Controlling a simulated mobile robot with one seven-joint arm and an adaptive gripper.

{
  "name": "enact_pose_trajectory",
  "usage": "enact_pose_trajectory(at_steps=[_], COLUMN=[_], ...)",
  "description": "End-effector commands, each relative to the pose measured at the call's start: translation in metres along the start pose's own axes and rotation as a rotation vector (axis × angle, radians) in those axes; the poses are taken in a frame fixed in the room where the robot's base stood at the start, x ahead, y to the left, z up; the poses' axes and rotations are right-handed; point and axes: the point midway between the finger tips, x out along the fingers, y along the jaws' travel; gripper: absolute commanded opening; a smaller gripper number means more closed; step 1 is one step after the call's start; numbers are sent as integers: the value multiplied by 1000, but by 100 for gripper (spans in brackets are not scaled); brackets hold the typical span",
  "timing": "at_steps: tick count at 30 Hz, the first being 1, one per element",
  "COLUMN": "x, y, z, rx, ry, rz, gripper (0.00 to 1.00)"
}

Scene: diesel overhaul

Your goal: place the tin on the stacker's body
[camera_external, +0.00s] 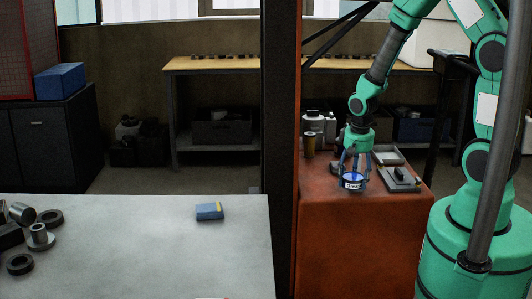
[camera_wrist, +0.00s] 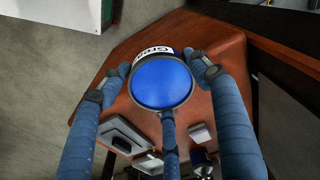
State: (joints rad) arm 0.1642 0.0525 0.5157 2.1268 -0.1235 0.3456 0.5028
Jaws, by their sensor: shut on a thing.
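The tin (camera_external: 352,182) has a blue lid and a pale label with dark lettering. In the wrist view the tin's round blue lid (camera_wrist: 162,83) faces the camera. My gripper (camera_external: 354,170) points down with its blue-grey fingers around the tin, shut on it. In the wrist view the fingers of my gripper (camera_wrist: 166,86) stand on several sides of the tin. The stacker's orange-red body (camera_external: 350,240) is below the tin, which is over its top near the front. I cannot tell whether the tin's base touches the top.
On the orange top, a grey device (camera_external: 402,184), a shallow tray (camera_external: 386,156) and several bottles (camera_external: 314,126) stand behind or beside the tin. A dark upright post (camera_external: 281,150) stands at left.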

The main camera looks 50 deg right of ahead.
Motion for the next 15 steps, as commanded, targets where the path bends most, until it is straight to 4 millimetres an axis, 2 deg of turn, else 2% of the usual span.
enact_pose_trajectory(at_steps=[3, 6, 15], x=[18, 27, 31], y=[0, 0, -1], z=[1, 2, 2], rx=[0, 0, 0], ry=[0, 1, 3], rz=[0, 0, -2], gripper=[24, 24, 24])
